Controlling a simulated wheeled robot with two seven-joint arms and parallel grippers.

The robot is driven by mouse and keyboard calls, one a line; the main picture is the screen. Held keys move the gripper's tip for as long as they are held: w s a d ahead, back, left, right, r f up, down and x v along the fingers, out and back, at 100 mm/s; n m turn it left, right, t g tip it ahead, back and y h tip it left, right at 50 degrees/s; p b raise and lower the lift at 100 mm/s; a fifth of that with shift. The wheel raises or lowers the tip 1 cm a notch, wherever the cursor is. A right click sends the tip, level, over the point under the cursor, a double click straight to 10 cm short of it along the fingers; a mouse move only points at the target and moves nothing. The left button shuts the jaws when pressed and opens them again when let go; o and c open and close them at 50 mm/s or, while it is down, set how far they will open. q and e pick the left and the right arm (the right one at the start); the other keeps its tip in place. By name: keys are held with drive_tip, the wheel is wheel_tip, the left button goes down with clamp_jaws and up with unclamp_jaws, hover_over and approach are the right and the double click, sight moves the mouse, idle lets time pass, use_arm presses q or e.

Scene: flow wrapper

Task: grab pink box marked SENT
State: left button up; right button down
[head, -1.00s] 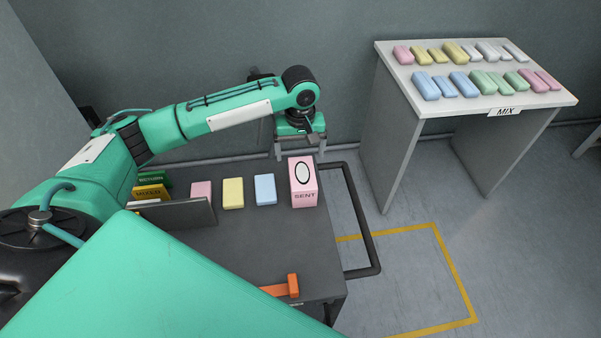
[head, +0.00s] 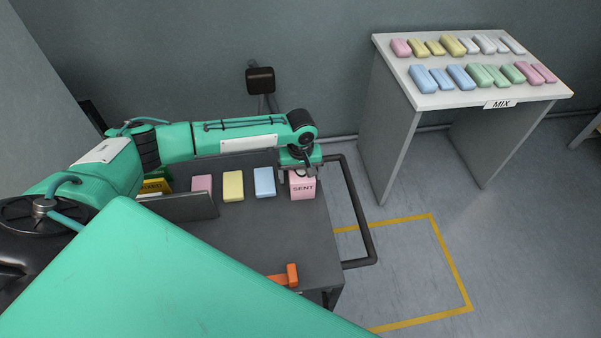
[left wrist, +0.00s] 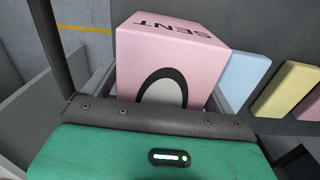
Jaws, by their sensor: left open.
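The pink box marked SENT (head: 303,190) stands upright at the far right corner of the dark cart top. My left gripper (head: 299,176) is over its upper part, open, and hides the box's top and oval mark in the head view. In the left wrist view the pink box (left wrist: 170,55) fills the middle, with its oval partly hidden behind my gripper's body. Grey fingers of my left gripper (left wrist: 160,98) show on both sides of the box; I cannot tell if they touch it. My right gripper is not in view.
A blue pack (head: 264,182), a yellow pack (head: 233,186) and a pink pack (head: 202,187) stand left of the box. A black handle rail (head: 365,220) borders the cart's right side. A table marked MIX (head: 440,100) with several coloured packs stands back right.

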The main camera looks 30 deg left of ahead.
use_arm(q)
drive_tip(key=c, duration=1.1)
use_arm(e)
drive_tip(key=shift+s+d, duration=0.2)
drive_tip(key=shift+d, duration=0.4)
use_arm(q)
drive_tip(key=shift+r, duration=0.15)
